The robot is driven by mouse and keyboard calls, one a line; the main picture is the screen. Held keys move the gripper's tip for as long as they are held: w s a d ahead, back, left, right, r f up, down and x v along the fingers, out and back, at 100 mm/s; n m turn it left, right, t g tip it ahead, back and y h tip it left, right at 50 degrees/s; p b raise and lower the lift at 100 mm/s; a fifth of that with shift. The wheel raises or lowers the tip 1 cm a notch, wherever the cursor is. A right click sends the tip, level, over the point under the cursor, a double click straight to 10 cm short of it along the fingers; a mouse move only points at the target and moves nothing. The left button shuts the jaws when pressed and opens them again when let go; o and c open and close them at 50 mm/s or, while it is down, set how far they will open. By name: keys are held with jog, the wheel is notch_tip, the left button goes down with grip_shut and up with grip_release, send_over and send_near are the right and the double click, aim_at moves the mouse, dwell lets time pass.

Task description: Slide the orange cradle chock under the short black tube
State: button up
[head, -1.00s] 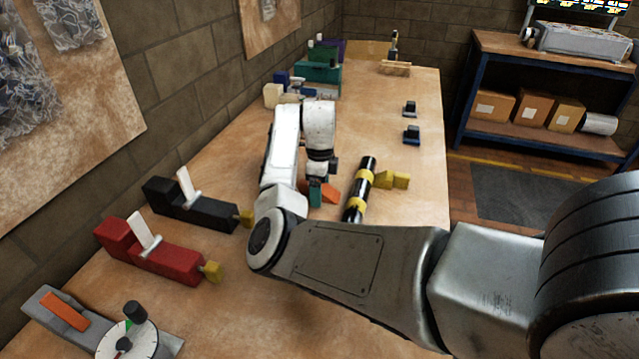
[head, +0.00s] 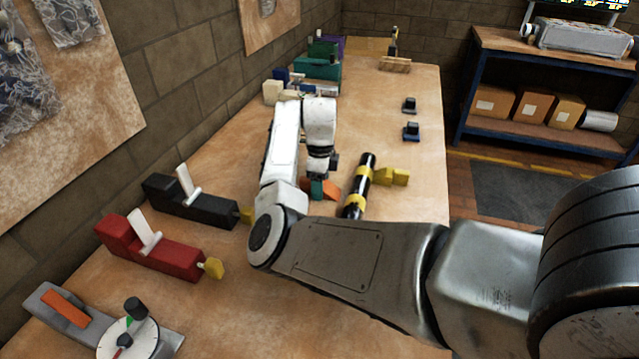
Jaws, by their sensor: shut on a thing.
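The short black tube (head: 366,172) with yellow bands lies on the bench, right of my gripper. The orange cradle chock (head: 332,188) shows as a small orange patch between my gripper and the tube, low at the bench top. My gripper (head: 317,190) points down and is shut on the chock, which it partly hides. The chock is beside the tube's left side; I cannot tell whether they touch.
A yellow block piece (head: 393,177) sits right of the tube. A black clamp (head: 190,202) and a red clamp (head: 150,247) stand to the left. A dial gauge (head: 127,338) is at the near left. Two small dark fixtures (head: 411,131) stand farther back; bench between is clear.

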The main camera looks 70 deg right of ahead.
aim_at(334, 192)
jog(key=shift+s+r+p, duration=0.1)
jog(key=shift+s+p, duration=0.35)
jog(key=shift+s, duration=0.15)
jog(key=shift+s+d, duration=0.1)
jog(key=shift+s, duration=0.25)
jog(key=shift+s+d+p, duration=0.1)
jog(key=shift+s+p, duration=0.8)
jog(key=shift+s, duration=0.15)
jog(key=o, duration=1.2)
jog(key=shift+r, duration=0.1)
notch_tip(334, 192, up, 11)
jog(key=shift+f, duration=0.2)
jog(key=shift+s+f, duration=0.1)
